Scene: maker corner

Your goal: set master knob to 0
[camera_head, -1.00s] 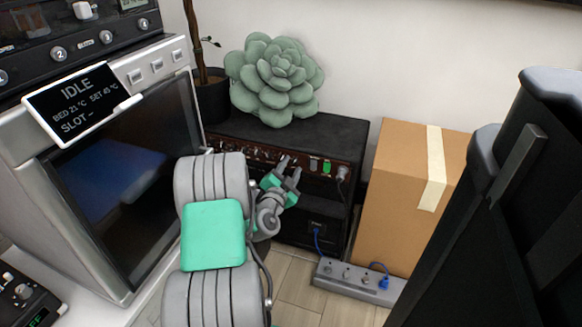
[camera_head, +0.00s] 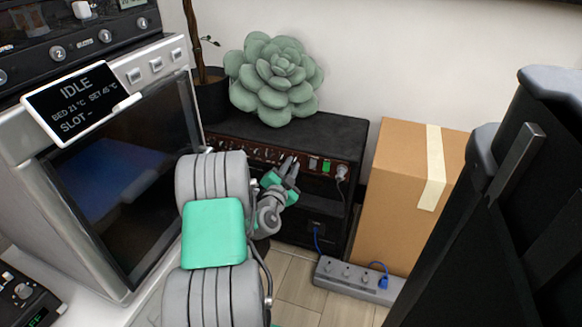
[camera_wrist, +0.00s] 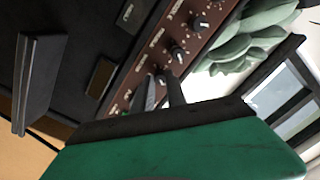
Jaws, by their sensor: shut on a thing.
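The black amplifier (camera_head: 345,140) stands on the floor with a brown-red control panel (camera_head: 312,163) and a row of small knobs. My gripper (camera_head: 291,161) is at the right part of that row. The panel labels are too small to read, so I cannot confirm the master label or the held knob's setting. A lit green switch (camera_head: 326,167) is right of my gripper.
A large succulent (camera_head: 275,80) sits on the amplifier. A cardboard box (camera_head: 400,190) stands to its right, and a power strip (camera_head: 358,280) with a blue plug lies in front. A printer-like machine (camera_head: 125,180) is close on the left.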

